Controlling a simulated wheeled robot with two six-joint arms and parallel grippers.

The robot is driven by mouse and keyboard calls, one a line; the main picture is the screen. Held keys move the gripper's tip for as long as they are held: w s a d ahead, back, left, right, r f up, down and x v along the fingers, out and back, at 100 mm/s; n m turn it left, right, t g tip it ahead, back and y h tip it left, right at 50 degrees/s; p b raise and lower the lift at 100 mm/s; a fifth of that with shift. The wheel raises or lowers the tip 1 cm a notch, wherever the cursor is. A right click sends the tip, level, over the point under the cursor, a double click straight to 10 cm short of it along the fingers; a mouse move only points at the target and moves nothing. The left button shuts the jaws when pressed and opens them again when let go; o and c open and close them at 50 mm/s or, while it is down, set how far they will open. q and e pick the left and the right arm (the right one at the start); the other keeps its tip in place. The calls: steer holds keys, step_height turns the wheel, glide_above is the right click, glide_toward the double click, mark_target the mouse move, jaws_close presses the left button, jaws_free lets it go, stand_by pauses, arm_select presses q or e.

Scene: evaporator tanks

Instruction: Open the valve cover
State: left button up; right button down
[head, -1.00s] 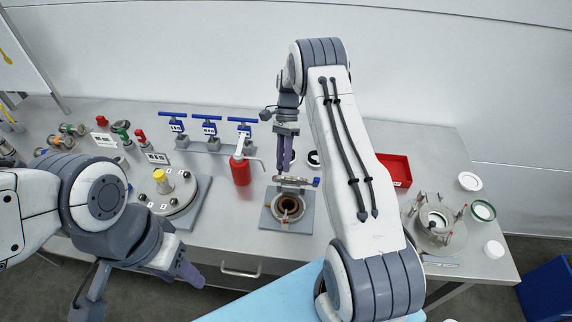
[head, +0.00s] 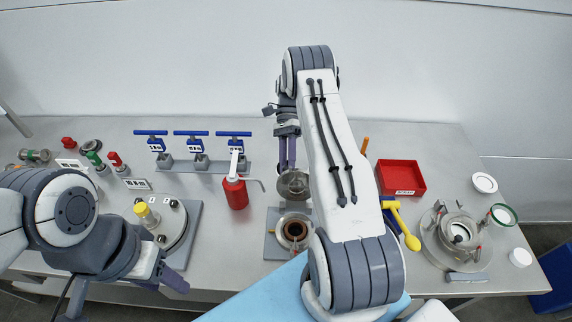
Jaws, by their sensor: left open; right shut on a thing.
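The valve cover (head: 292,186) is a metal disc with a fitting on it, seen just behind the open port of the valve body (head: 294,229). The valve body sits on a grey base plate near the front of the bench, and its dark inside shows. My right gripper (head: 287,168) points down from behind and is shut on the cover. The exact grip is small, and my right arm hides what lies just to the right. My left gripper (head: 171,279) is open and empty at the lower left, near the bench's front edge, well away from the valve.
A red bottle (head: 236,190) stands just left of the valve. Several blue-handled valves (head: 192,146) stand behind it. A round flange with a yellow knob (head: 147,214) is at left. A red tray (head: 400,176), yellow tool (head: 403,226) and glass vessel (head: 457,233) are right of my arm.

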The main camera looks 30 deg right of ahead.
steer(key=shift+w+a+f, duration=0.2)
steer(key=shift+w+f, duration=0.1)
steer(key=shift+f, duration=0.35)
arm_select(q)
steer(key=shift+w+a+f, duration=0.15)
steer(key=shift+w+f, duration=0.05)
steer(key=shift+f, duration=0.3)
arm_select(e)
steer(key=shift+d, duration=0.15)
steer(key=c, duration=1)
jaws_free()
steer(key=shift+w+f, duration=0.1)
arm_select(q)
steer(key=shift+w+a, duration=0.1)
steer(key=shift+f+b, duration=0.15)
steer(key=shift+b, duration=0.2)
arm_select(e)
steer(key=shift+d, duration=0.1)
